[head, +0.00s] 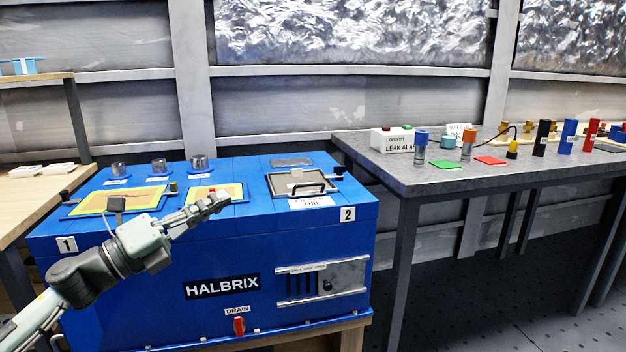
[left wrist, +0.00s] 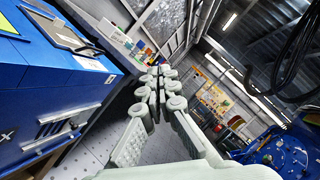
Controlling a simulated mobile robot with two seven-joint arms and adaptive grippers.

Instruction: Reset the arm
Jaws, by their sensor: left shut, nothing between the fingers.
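My left arm comes in from the left in the head view. Its gripper (head: 212,204) is shut and empty, held in front of the blue HALBRIX box (head: 150,285) and pointing to the right. In the left wrist view the gripper's fingers (left wrist: 160,75) are together with nothing between them, and the blue box (left wrist: 40,90) shows on the left. My right gripper is in neither view.
The blue box carries a handled lid (head: 298,184), yellow-framed openings and several metal cylinders. A grey table (head: 450,180) to the right holds a white leak alarm box (head: 391,140) and coloured cylinders. A wooden table (head: 30,200) is at left. Floor right of the box is clear.

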